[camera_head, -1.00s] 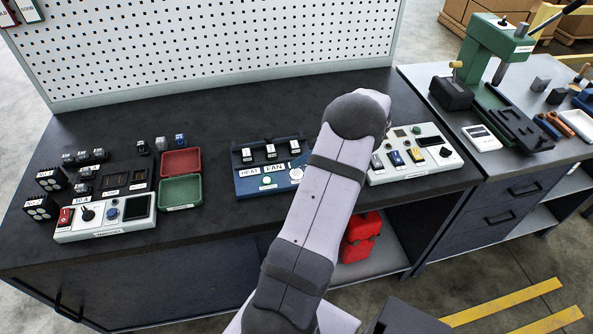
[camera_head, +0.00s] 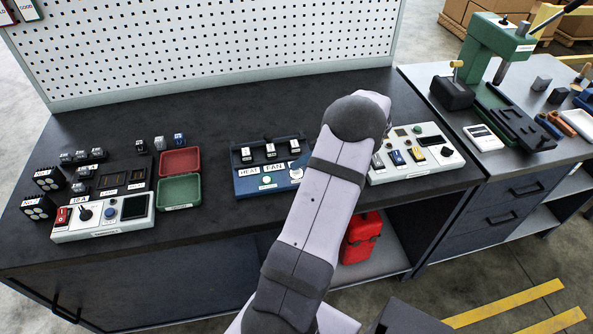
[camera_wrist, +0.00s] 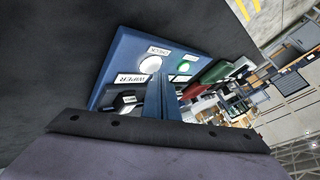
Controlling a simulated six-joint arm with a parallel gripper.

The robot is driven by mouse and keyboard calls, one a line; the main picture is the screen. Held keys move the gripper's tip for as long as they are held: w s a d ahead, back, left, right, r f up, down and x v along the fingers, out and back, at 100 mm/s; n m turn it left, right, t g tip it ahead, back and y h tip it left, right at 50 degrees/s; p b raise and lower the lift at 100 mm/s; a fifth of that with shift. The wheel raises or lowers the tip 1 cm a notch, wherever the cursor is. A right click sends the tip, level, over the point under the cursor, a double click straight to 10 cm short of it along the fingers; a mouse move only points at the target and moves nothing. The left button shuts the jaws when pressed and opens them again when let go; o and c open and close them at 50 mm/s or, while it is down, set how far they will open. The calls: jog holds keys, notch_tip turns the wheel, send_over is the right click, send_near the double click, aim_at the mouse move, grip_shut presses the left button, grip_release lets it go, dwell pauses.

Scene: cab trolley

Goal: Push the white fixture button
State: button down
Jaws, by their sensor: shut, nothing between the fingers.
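The blue fixture panel (camera_head: 243,185) lies on the dark bench, left of my arm in the head view. Its round white button (camera_head: 297,174) is close to the edge of my arm, with a round green button (camera_head: 267,180) to its left. In the wrist view the white button (camera_wrist: 151,64) sits between the CHECK and WIPER labels, and the green button (camera_wrist: 184,67) is to its right. My gripper (camera_wrist: 159,80) is shut and empty, its tips just below the white button in the picture. A gap or contact cannot be told. In the head view my arm hides the gripper.
The blue panel has several black rocker switches (camera_head: 270,151) along its back. A white control box (camera_head: 428,168) stands right of my arm. Red (camera_head: 180,161) and green (camera_head: 180,191) trays and another white box (camera_head: 137,221) are at left. Bare bench lies between the green tray and panel.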

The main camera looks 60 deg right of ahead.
aim_at(301, 172)
jog(key=shift+f+b, duration=0.4)
jog(key=shift+b, duration=0.1)
dwell(0.5)
jog(key=shift+r, duration=0.1)
jog(key=shift+r+p, duration=0.3)
jog(key=shift+r, duration=0.45)
notch_tip(301, 172, up, 6)
jog(key=p, duration=0.2)
dwell(0.6)
dwell(0.3)
